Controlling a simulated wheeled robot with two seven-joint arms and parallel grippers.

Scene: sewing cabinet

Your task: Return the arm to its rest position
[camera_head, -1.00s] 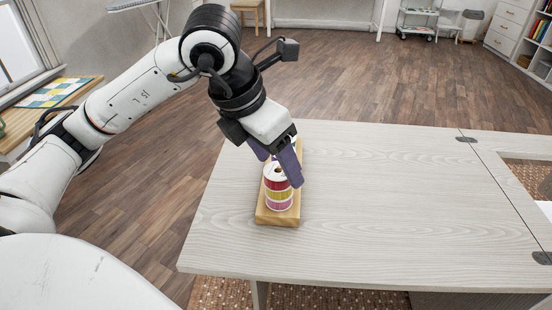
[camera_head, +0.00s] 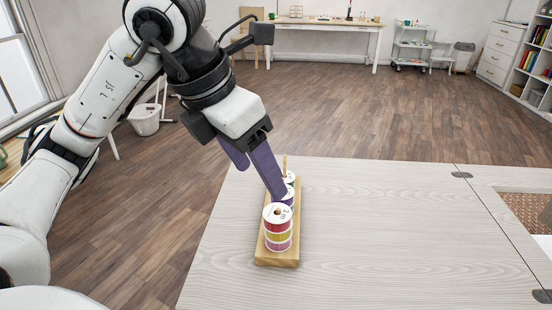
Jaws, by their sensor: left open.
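My left arm comes in from the left. Its gripper (camera_head: 251,174) is open, with two purple fingers pointing down, above and to the left of a wooden spool rack (camera_head: 278,261) on the pale table. Nothing shows between the fingers. A front stack on the rack has a red spool (camera_head: 278,215) above a yellow spool (camera_head: 279,237) and a pink spool (camera_head: 278,247). Behind it stand a purple spool (camera_head: 286,197) and a white-topped spool (camera_head: 289,178), partly hidden by a finger, and a bare peg (camera_head: 285,163). My right gripper is not in view.
The pale wooden table (camera_head: 390,230) is clear to the right of the rack. Its hinges (camera_head: 462,175) lie along a seam at right. Open wooden floor (camera_head: 370,110) lies behind. A white basket (camera_head: 144,120) stands on the floor at left, beyond my arm.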

